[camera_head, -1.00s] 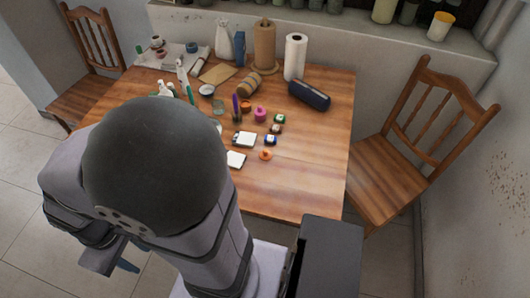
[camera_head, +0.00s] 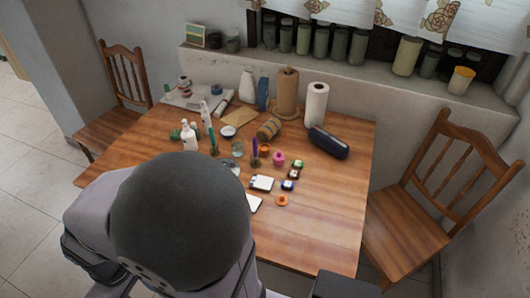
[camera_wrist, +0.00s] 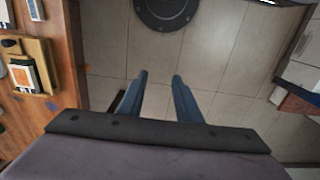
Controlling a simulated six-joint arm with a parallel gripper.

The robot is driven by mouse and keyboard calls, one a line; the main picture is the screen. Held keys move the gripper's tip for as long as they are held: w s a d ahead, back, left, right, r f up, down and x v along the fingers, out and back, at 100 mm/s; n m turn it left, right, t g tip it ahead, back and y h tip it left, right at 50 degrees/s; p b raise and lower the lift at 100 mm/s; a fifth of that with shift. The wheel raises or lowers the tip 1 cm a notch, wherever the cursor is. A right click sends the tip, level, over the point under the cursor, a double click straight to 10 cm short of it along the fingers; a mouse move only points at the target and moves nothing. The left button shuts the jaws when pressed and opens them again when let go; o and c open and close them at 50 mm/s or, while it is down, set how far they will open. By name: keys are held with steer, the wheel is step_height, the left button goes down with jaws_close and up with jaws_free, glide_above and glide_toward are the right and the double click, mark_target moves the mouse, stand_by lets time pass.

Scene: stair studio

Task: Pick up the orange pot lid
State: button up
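A small round orange piece (camera_head: 282,200), which looks like the orange pot lid, lies flat on the wooden table, in front of a row of small pots. A second orange round item (camera_head: 265,148), apparently an orange pot, is farther back beside a pink pot (camera_head: 278,158). My gripper (camera_wrist: 159,76) is open and empty in the wrist view, its two blue fingers apart over floor tiles, off the table's edge. In the head view my arm hides the gripper. I cannot make out the lid for sure in the wrist view.
White pads (camera_head: 261,183) lie left of the lid. A purple brush-like item (camera_head: 254,149), a glass (camera_head: 238,148) and bottles (camera_head: 189,137) stand farther left. A dark case (camera_head: 329,142) lies behind. The table right of the lid is clear. A chair (camera_head: 415,215) stands right.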

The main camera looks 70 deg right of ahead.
steer(key=shift+o, duration=0.5)
steer(key=shift+d, duration=0.1)
steer(key=s+d+f+m, duration=0.2)
steer(key=s+d+m, duration=0.3)
steer(key=d, duration=0.3)
steer(key=s+d+f+m+t+y, duration=0.1)
steer(key=s+d+f+m, duration=0.2)
steer(key=s+d+m, duration=0.3)
steer(key=s+d+f+m+y, duration=0.1)
steer(key=s+d+f+m, duration=0.2)
steer(key=s+d+m, duration=0.3)
steer(key=shift+d+f+m, duration=0.1)
steer(key=shift+d+m, duration=0.8)
steer(key=shift+d, duration=1.55)
steer(key=d, duration=0.2)
steer(key=d+t+h, duration=0.1)
steer(key=d, duration=0.2)
steer(key=d+f+h, duration=0.1)
steer(key=d, duration=0.2)
steer(key=shift+s+d, duration=0.15)
steer(key=shift+s, duration=0.2)
steer(key=s+d+r+n+h, duration=0.1)
steer(key=d+r+n+h, duration=0.2)
steer(key=d, duration=0.7)
steer(key=shift+s+n+h, duration=0.15)
steer(key=shift+n+h, duration=0.45)
steer(key=shift+n, duration=0.6)
